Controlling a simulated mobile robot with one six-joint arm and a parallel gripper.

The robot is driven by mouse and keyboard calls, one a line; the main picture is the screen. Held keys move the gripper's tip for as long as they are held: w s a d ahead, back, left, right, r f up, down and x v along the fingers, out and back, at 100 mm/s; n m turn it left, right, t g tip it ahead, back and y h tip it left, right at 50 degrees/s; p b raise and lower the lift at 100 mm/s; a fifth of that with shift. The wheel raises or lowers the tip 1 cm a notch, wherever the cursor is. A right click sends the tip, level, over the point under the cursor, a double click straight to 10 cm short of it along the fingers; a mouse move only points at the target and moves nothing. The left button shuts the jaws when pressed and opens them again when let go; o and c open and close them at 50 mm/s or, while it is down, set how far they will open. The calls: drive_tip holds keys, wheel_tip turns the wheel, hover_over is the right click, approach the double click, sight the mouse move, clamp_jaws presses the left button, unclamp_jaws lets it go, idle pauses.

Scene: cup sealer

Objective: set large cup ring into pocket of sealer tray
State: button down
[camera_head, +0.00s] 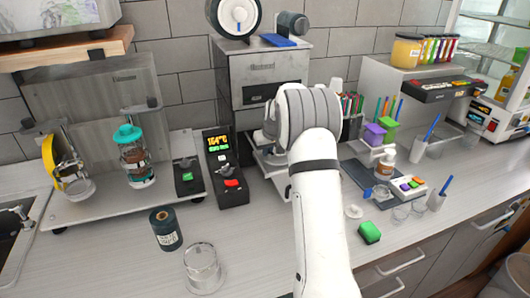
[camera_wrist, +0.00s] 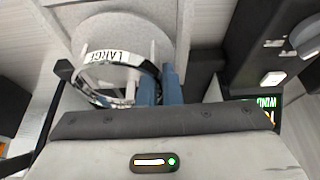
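The large cup ring (camera_wrist: 115,56), a shiny band marked LARGE, shows in the wrist view at the left of centre. My gripper (camera_wrist: 160,80) has its two blue fingers close together on the ring's right side, with the ring wall between them. The pale sealer tray (camera_wrist: 140,22) lies behind the ring with a round area there. I cannot tell whether the ring touches it. In the head view the sealer (camera_head: 262,72) stands at the back centre. My arm hides the ring, the fingers and most of the tray there.
A black control box (camera_head: 226,170) with a lit display stands left of the sealer. A dark labelled roll (camera_head: 165,229) and a clear cup (camera_head: 203,266) stand at the front left. A green sponge (camera_head: 369,232) lies right of my arm.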

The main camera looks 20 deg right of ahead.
drive_tip(key=shift+w+f, duration=0.1)
drive_tip(key=shift+f, duration=0.45)
drive_tip(key=shift+f, duration=0.15)
drive_tip(key=c, duration=1.6)
unclamp_jaws()
